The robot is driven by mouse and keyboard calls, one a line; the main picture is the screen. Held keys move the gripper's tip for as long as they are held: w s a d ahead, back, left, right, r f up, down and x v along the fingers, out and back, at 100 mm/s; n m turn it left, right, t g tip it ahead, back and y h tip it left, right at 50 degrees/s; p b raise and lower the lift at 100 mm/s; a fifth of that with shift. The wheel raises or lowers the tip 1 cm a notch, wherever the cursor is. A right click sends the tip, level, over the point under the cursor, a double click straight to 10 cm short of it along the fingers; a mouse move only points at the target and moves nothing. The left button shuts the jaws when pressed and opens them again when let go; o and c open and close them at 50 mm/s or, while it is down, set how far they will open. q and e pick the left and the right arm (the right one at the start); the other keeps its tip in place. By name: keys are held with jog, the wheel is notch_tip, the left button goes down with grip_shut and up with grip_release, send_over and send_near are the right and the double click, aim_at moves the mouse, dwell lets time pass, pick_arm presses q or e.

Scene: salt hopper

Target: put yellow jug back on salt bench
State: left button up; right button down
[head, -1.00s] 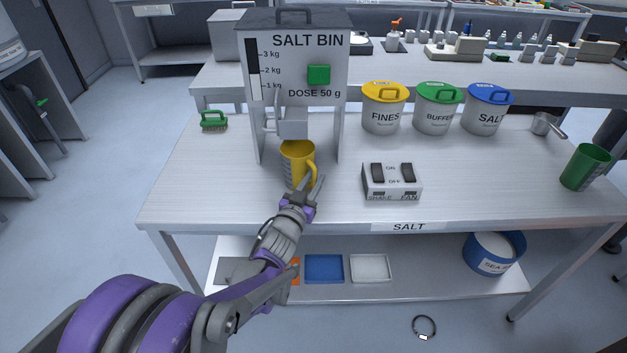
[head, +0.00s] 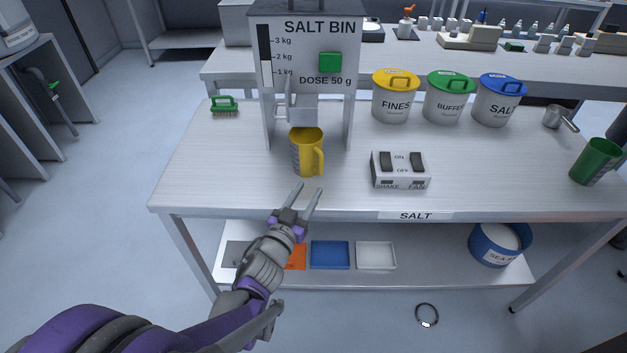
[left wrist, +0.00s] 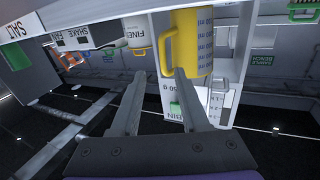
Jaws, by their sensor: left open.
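The yellow jug (head: 305,155) stands upright on the salt bench (head: 240,180), just in front of the salt bin's spout (head: 303,108). Its handle points right and toward me. My left gripper (head: 308,190) is open and empty, apart from the jug, on the near side of it at the bench's front edge. In the left wrist view the jug (left wrist: 192,45) shows with its handle and measuring marks beyond the open fingers (left wrist: 155,85). My right gripper is not in view.
The salt bin (head: 310,60) stands behind the jug. A switch box (head: 400,170) is to the jug's right. Lidded tubs (head: 397,103) stand at the back, a green jug (head: 597,162) at the right and a green brush (head: 224,106) at the left. The bench's front right is clear.

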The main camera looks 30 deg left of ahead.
pick_arm(q)
jog(key=s+d+f+g+h, duration=0.1)
jog(key=s+d+f+g, duration=0.2)
jog(key=s, duration=0.3)
jog(key=s+d+f+m+g+h, duration=0.1)
jog(key=s+d+f+g, duration=0.3)
jog(key=s+d+g, duration=0.1)
jog(key=s+d+f+g+h, duration=0.1)
jog(key=s+d+f+g, duration=0.3)
jog(key=s, duration=0.5)
jog(key=shift+s+d+g, duration=0.25)
jog(key=shift+d+g, duration=0.35)
jog(key=shift+d, duration=0.15)
